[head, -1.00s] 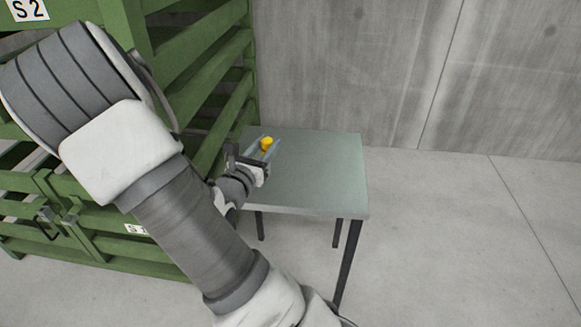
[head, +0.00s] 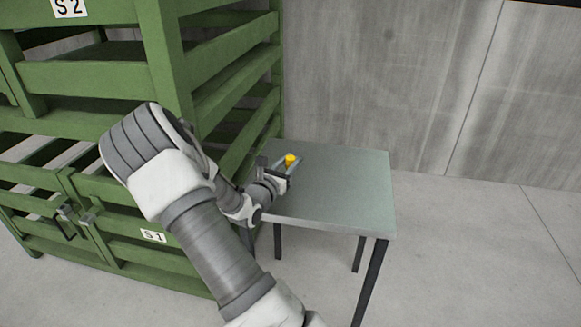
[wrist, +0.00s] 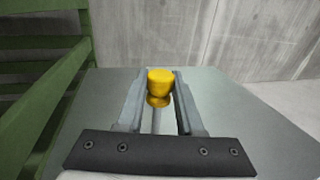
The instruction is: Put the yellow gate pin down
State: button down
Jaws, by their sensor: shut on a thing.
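The yellow gate pin (wrist: 159,82) is between the two fingers of my gripper (wrist: 158,100) in the wrist view. Its yellow knob stands at the fingertips, and a thin grey shaft shows below it. My gripper is shut on the pin. In the head view the pin (head: 290,159) shows as a small yellow knob at my gripper (head: 287,166), over the left part of the grey-green table (head: 345,190). I cannot tell whether the pin touches the tabletop.
A green slatted crate stack (head: 205,75) with labels S2 and S1 stands just left of the table, close to my arm. A concrete wall (head: 380,75) is behind the table. The tabletop to the right of my gripper is clear.

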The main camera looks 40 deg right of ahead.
jog(key=shift+f, duration=0.3)
jog(key=c, duration=0.5)
grip_release()
jog(key=shift+c, duration=0.2)
